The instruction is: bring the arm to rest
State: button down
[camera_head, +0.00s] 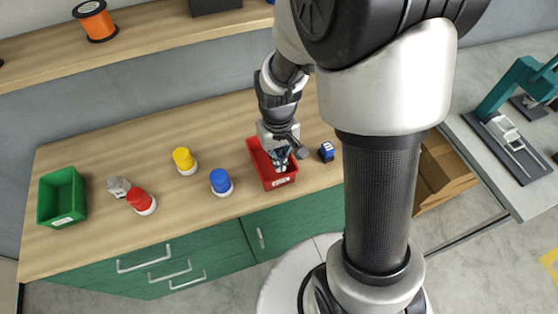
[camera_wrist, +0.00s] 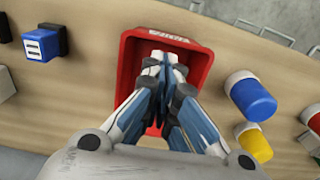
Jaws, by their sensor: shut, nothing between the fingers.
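My gripper (camera_head: 281,163) is shut and empty. It points down at the red bin (camera_head: 264,167) on the wooden counter, with its fingertips over or inside the bin. In the wrist view the shut fingers (camera_wrist: 166,62) lie in front of the red bin (camera_wrist: 127,85) and hide much of its inside. I cannot tell whether the fingertips touch the bin. No object shows in the visible part of the bin. My arm comes down from the upper right of the head view and hides part of the counter.
The counter (camera_head: 100,160) also bears a green bin (camera_head: 62,198), a red item (camera_head: 140,201), a yellow item (camera_head: 184,160), a blue item (camera_head: 221,182) and a blue cube (camera_head: 327,151). A shelf (camera_head: 150,30) with an orange spool (camera_head: 95,20) runs behind. A side table with a teal device (camera_head: 515,85) is right.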

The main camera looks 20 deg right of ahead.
notch_tip(320, 180, up, 5)
jog(key=p, duration=0.3)
jog(key=shift+r, duration=0.1)
